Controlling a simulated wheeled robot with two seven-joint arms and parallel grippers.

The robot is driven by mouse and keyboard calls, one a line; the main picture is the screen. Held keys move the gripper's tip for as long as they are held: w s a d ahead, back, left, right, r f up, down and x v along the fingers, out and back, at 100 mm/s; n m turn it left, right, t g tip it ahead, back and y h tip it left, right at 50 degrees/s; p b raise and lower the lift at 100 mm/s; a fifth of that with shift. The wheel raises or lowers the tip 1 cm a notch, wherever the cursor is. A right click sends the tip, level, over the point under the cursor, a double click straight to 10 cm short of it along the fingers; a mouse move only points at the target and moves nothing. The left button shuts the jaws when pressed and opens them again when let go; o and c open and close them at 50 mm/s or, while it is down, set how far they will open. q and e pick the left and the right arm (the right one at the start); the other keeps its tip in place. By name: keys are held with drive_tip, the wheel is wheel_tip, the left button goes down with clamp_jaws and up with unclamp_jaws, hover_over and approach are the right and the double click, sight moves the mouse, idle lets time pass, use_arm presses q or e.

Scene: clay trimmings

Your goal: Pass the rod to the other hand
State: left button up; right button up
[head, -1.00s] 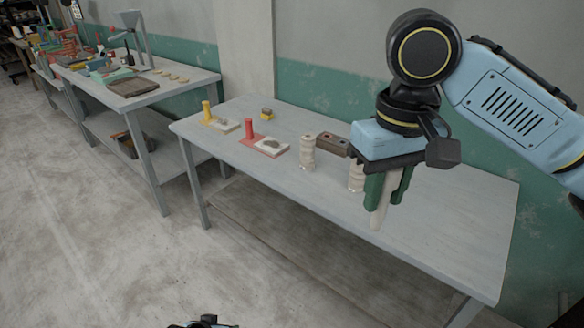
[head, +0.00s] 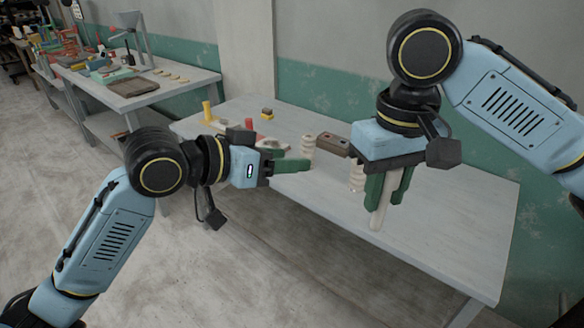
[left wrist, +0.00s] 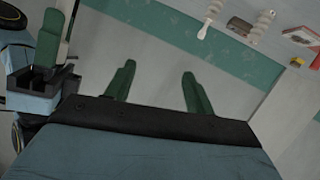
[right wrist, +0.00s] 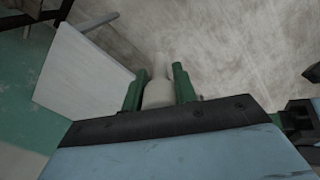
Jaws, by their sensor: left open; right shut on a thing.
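The off-white rod (head: 377,216) hangs down from my right gripper (head: 386,196), which is shut on it above the table's front part. In the right wrist view the rod (right wrist: 158,92) sits between the two green fingers. My left gripper (head: 300,160) is open and empty, to the left of the rod and apart from it, its fingers pointing right. In the left wrist view its fingers (left wrist: 158,72) are spread with nothing between them. The rod's upper end is hidden by the right gripper.
The table's right side is clear.

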use_arm(q)
drive_tip(key=s+d+r+m+g+h, duration=0.1)
drive_tip(key=s+r+m, duration=0.2)
drive_tip(key=s, duration=0.3)
drive_tip(key=s+d+r+m+g, duration=0.2)
drive_tip(key=s+r, duration=0.2)
drive_tip(key=s, duration=0.2)
drive_tip(key=x, duration=1.1)
drive_tip(key=shift+d, duration=0.25)
drive_tip(key=shift+f, duration=0.15)
drive_tip(key=c, duration=1.1)
drive_tip(key=shift+o, duration=0.2)
use_arm(e)
drive_tip(key=o, duration=1.1)
